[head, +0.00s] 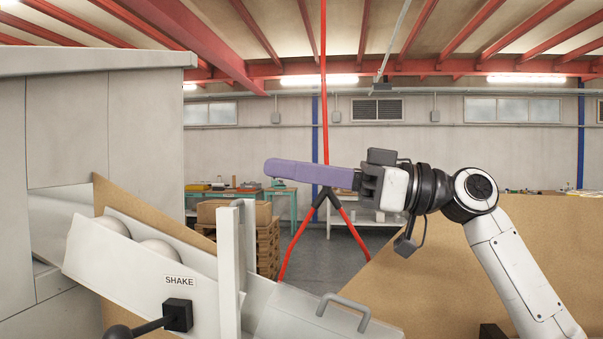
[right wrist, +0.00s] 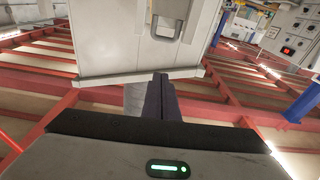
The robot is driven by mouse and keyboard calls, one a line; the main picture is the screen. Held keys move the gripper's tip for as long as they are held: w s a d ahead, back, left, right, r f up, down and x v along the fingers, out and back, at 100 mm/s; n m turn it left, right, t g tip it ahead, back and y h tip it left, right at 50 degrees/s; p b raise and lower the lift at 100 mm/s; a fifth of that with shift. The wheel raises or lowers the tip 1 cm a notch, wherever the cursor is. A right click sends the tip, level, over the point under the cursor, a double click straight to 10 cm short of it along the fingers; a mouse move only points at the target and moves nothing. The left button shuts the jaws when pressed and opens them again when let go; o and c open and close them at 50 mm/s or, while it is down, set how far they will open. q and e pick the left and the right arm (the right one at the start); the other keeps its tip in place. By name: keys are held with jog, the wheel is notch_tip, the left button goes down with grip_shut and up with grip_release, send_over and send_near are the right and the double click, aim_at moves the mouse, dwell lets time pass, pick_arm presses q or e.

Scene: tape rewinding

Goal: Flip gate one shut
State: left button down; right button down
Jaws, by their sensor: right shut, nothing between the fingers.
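My right gripper (head: 272,168) reaches in from the right, its long purple fingers shut together and empty, pointing left in the air. In the right wrist view its dark fingers (right wrist: 160,85) show closed, with a pale grey body beyond them. Below and left of it, a sloping white chute (head: 110,262) holds pale balls (head: 160,252). A white upright plate (head: 230,275) stands across the chute, apart from the fingers. No label names it, so I cannot tell whether it is gate one. A grey handle (head: 343,308) sits lower on the chute. My left gripper is out of view.
A large grey cabinet (head: 70,130) stands at the left. A black lever mount (head: 178,315) is under the SHAKE label (head: 180,281). Tan boards flank the chute. A red pole with splayed legs (head: 324,100) stands behind the fingers. The air above the chute looks clear.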

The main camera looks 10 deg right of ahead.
jog(key=p+x, duration=0.1)
jog(key=x, duration=0.5)
jog(key=f, duration=0.2)
jog(key=d+f, duration=0.1)
jog(key=f, duration=0.1)
jog(key=shift+f, duration=0.1)
